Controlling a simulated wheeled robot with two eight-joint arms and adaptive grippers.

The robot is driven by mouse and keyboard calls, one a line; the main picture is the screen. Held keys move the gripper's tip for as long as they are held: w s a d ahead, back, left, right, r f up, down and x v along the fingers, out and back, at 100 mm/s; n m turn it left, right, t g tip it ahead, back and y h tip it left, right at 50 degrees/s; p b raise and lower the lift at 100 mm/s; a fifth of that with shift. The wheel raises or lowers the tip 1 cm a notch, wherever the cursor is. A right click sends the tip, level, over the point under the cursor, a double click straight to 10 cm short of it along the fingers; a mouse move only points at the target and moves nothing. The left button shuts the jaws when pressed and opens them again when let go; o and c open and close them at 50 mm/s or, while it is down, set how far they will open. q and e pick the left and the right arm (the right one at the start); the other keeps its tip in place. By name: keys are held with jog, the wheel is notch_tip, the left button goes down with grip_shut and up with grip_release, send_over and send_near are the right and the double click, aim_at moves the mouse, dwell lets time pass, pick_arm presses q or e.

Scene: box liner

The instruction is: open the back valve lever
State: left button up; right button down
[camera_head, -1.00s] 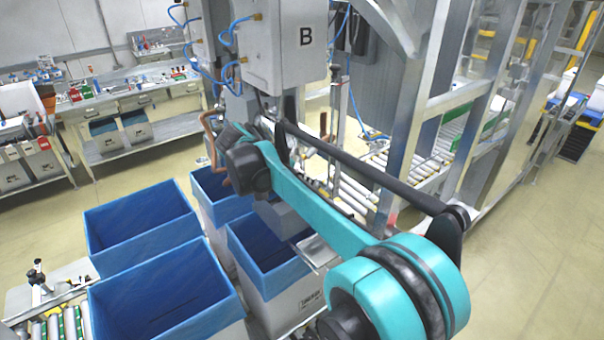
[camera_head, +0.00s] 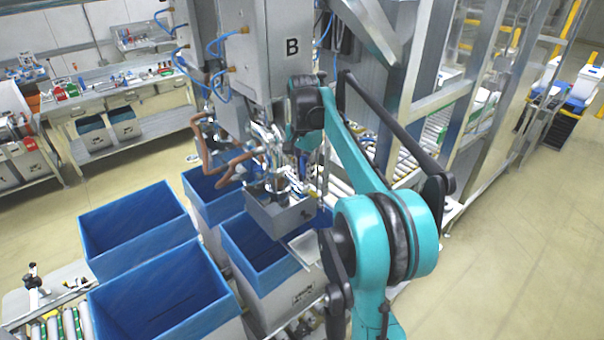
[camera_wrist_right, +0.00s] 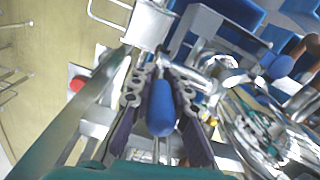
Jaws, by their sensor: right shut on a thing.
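A blue lever handle (camera_wrist_right: 161,108) lies between the two fingers of my right gripper (camera_wrist_right: 160,75) in the right wrist view. The fingers are shut on it, one on each side. Metal fittings (camera_wrist_right: 215,68) show just beyond the fingertips. In the head view my right arm reaches up to the machine marked B (camera_head: 290,60), with its black wrist in front of the machine's lower fittings. The fingers and the blue handle cannot be made out there. My left gripper is not in view.
Blue-lined boxes stand below the machine, including one at front left (camera_head: 165,300) and one in the middle (camera_head: 262,245). A grey metal head (camera_head: 280,212) hangs over the middle box. Brown hoses (camera_head: 225,165) hang at left. A metal frame (camera_head: 440,100) stands at right.

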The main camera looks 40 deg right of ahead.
jog(key=shift+y, duration=0.3)
jog(key=c, duration=1.4)
grip_release()
jog(key=shift+d, duration=0.1)
jog(key=shift+d+f, duration=0.1)
jog(key=shift+r, duration=0.5)
jog(key=r, duration=1.1)
jog(key=shift+d, duration=0.25)
